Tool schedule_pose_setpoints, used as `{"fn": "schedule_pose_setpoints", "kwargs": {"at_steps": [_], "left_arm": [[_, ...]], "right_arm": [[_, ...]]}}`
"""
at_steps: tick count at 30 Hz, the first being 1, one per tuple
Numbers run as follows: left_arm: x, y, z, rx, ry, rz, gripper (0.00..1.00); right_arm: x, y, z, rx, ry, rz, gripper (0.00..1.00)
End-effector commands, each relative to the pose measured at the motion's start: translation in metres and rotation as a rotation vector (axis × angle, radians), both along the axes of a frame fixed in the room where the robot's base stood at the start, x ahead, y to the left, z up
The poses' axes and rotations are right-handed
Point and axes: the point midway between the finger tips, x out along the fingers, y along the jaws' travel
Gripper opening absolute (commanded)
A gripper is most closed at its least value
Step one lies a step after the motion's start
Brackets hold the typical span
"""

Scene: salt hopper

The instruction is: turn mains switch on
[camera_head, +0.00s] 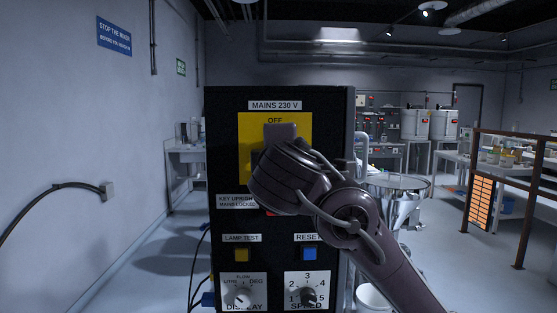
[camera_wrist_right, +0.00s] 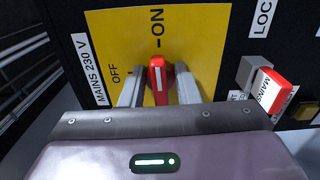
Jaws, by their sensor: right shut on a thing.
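The black control box (camera_head: 225,130) stands upright in front of me, with a yellow mains plate (camera_head: 304,125) under a "MAINS 230 V" label. In the right wrist view the red switch handle (camera_wrist_right: 157,78) sits on the yellow plate (camera_wrist_right: 205,40). The white line on the handle points towards the "ON" mark (camera_wrist_right: 157,28); the "OFF" mark (camera_wrist_right: 116,77) lies to the side. My right gripper (camera_wrist_right: 158,92) is shut on the red handle, one finger on each side. In the head view my right wrist hides the handle. My left gripper is out of view.
Below are a yellow lamp test button (camera_head: 242,254), a blue reset button (camera_head: 309,254) and two knobs. A red-tagged part (camera_wrist_right: 270,90) sits beside the plate. A steel hopper (camera_head: 400,195) stands behind right; a brown rail (camera_head: 520,200) is further right.

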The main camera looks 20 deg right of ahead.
Motion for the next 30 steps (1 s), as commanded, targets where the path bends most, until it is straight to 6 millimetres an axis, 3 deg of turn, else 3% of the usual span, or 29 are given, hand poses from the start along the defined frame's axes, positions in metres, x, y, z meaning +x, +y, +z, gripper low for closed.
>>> {"fn": "schedule_pose_setpoints", "kwargs": {"at_steps": [20,21,30], "left_arm": [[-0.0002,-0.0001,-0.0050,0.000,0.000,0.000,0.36],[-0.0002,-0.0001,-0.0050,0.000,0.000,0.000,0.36],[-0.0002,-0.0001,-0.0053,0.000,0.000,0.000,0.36]], "right_arm": [[0.0003,0.0002,-0.0023,0.052,-0.011,-0.001,0.06],[0.0004,0.0002,-0.0023,0.052,-0.011,-0.002,0.34],[-0.0011,0.0007,-0.0014,0.052,-0.014,0.000,0.35]]}}
